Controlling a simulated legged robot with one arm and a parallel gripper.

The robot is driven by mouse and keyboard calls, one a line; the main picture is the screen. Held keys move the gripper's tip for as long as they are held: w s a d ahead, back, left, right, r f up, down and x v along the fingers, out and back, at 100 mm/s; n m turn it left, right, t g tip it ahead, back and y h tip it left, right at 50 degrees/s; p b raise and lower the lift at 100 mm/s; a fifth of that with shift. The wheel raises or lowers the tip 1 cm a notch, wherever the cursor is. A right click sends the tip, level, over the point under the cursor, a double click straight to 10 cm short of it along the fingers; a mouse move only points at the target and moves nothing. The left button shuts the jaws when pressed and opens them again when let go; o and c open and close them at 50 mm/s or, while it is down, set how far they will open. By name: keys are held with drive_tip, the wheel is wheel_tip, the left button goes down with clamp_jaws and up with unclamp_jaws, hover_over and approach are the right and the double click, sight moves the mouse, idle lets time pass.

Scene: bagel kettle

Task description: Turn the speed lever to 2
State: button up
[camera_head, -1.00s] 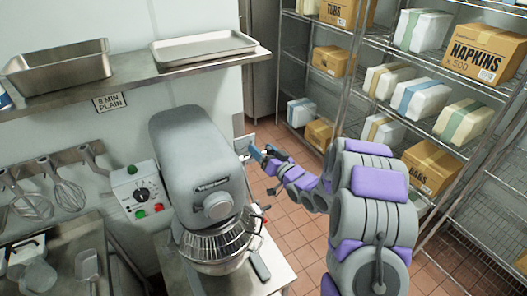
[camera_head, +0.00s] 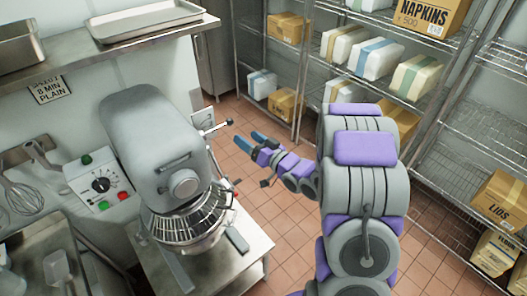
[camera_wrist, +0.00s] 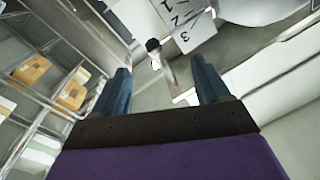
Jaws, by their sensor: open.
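The grey stand mixer (camera_head: 160,140) stands on a steel table at left. Its speed lever (camera_head: 214,127), a thin metal rod with a dark knob, sticks out from the right side beside a pale number plate (camera_head: 203,116). In the wrist view the plate (camera_wrist: 188,25) shows 1, 2 and 3, and the lever's black knob (camera_wrist: 153,45) appears between my fingers' lines, beyond the tips. I cannot tell which number the lever points to. My gripper (camera_head: 246,140) is open and empty, right of the lever and apart from it. Its blue fingers also show in the wrist view (camera_wrist: 161,65).
A control box (camera_head: 98,185) with a dial and coloured buttons hangs on the wall left of the mixer. A wire bowl guard (camera_head: 190,222) fronts the mixer. Wire shelves (camera_head: 360,85) with boxes stand at the back right. Tiled floor (camera_head: 275,225) is clear between them.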

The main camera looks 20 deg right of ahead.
drive_tip(key=v, duration=0.6)
drive_tip(key=shift+d, duration=0.2)
